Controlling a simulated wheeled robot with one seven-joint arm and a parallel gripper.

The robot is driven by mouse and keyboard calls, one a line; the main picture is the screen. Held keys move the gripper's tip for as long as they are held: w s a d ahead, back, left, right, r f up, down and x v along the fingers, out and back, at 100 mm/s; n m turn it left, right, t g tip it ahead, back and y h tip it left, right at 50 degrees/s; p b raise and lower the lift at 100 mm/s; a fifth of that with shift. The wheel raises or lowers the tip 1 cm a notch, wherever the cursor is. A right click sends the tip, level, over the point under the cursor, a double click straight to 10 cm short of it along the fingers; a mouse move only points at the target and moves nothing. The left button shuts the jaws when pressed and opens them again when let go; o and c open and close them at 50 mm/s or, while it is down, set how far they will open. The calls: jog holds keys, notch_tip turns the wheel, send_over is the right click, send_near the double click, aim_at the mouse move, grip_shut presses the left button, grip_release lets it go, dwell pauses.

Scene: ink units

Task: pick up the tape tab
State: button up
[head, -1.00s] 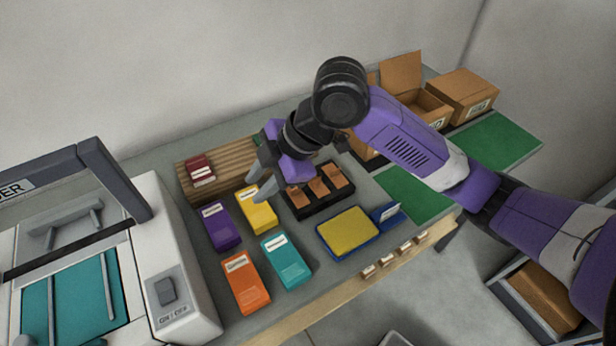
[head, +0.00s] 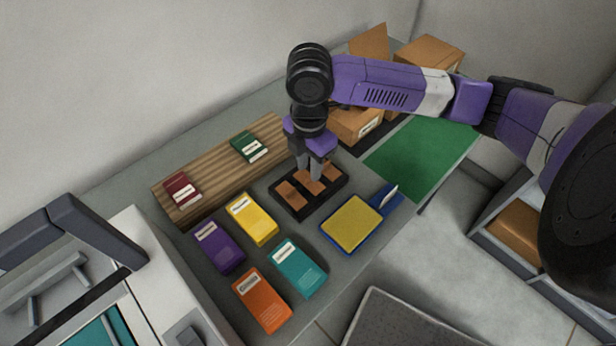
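A black tray (head: 320,206) on the bench holds three flat brown pieces, which look like the tape tabs. The left piece (head: 290,193), the middle piece (head: 311,185) and the right piece (head: 331,171) lie side by side. My gripper (head: 308,174) points down over the tray, its fingertips at or just above the middle piece. The fingers look apart, with nothing seen held between them. They partly hide the back of the tray, and I cannot tell if they touch a piece.
Purple, yellow (head: 252,219), teal and orange boxes stand left of the tray. A blue-framed yellow pad (head: 352,223) lies to its right. A wooden rack (head: 215,170) with red and green packs stands behind. Cardboard boxes (head: 428,53) and a green mat (head: 425,155) are beyond.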

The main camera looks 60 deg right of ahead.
aim_at(309, 179)
jog(key=shift+f, duration=1.3)
grip_shut()
jog(key=shift+r, duration=0.1)
notch_tip(309, 179, up, 20)
jog(key=shift+b, duration=0.35)
